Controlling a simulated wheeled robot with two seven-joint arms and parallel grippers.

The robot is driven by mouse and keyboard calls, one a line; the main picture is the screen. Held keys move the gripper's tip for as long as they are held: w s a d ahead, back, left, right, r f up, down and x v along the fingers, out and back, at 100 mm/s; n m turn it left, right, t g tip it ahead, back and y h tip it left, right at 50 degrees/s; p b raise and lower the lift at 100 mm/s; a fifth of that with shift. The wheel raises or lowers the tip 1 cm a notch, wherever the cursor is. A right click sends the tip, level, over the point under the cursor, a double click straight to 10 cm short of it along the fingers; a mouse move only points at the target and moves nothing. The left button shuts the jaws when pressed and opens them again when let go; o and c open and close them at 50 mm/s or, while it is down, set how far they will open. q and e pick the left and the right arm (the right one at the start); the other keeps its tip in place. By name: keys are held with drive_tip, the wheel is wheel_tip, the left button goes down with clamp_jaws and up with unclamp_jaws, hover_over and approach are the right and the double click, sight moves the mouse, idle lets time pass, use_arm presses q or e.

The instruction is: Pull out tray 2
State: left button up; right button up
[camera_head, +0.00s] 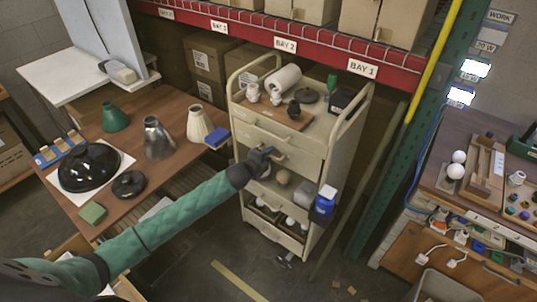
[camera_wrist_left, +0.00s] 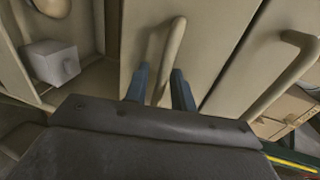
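The beige cart (camera_head: 345,130) stands at the centre under the red rack beam. Its upper drawer has a bar handle (camera_head: 266,136); that handle also shows at the right of the left wrist view (camera_wrist_left: 292,72). My left gripper (camera_head: 268,153) is at the handle of the drawer below. In the left wrist view, this lower bar handle (camera_wrist_left: 170,45) runs between the two blue-grey fingers of my left gripper (camera_wrist_left: 161,88). The fingers look apart, with gaps beside the bar. Both drawer fronts look closed. My right gripper is not in view.
A wooden table (camera_head: 175,108) with lamp shades stands left. Floor in front is mostly clear.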

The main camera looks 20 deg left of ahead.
use_arm(q)
clamp_jaws()
drive_tip(key=shift+s, duration=0.15)
